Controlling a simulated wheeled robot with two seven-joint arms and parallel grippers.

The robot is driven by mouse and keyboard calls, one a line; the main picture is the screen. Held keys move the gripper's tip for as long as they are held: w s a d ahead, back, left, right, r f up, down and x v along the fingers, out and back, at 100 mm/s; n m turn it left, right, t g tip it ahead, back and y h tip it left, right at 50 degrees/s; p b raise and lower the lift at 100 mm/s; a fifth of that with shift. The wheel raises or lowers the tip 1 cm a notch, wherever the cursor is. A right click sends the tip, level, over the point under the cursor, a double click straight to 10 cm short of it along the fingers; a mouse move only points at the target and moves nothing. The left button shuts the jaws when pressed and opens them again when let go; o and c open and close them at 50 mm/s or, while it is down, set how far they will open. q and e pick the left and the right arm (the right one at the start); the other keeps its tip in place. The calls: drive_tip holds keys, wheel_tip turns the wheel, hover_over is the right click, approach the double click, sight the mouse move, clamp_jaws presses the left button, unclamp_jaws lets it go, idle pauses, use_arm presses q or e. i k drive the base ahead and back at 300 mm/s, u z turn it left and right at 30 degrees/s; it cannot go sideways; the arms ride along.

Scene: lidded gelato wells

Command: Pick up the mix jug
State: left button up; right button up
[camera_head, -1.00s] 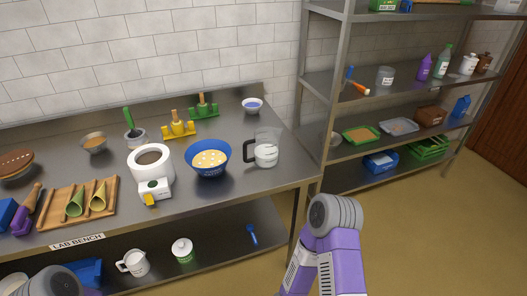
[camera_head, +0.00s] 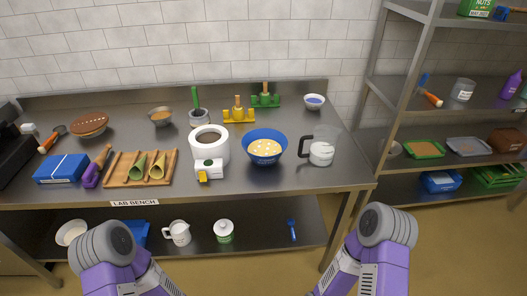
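A clear jug (camera_head: 323,149) with a black handle and white contents stands upright near the right end of the steel lab bench (camera_head: 255,185). Its handle faces left, toward the blue bowl. A white jug (camera_head: 179,233) stands on the bench's lower shelf; I cannot tell from the pictures which jug is the mix jug. My two purple arms show at the bottom edge, left and right, apart from the bench. Neither gripper is in view. Nothing hides the clear jug.
A blue bowl (camera_head: 265,146) of yellow mix stands left of the clear jug, with a white machine (camera_head: 208,147) beyond it. A small bowl (camera_head: 314,101) sits behind the jug. A metal rack (camera_head: 402,95) stands to the right. The bench front before the jug is clear.

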sight(318, 147)
drive_tip(key=z, duration=2.25)
drive_tip(key=i, duration=1.75)
drive_tip(key=u, duration=2.85)
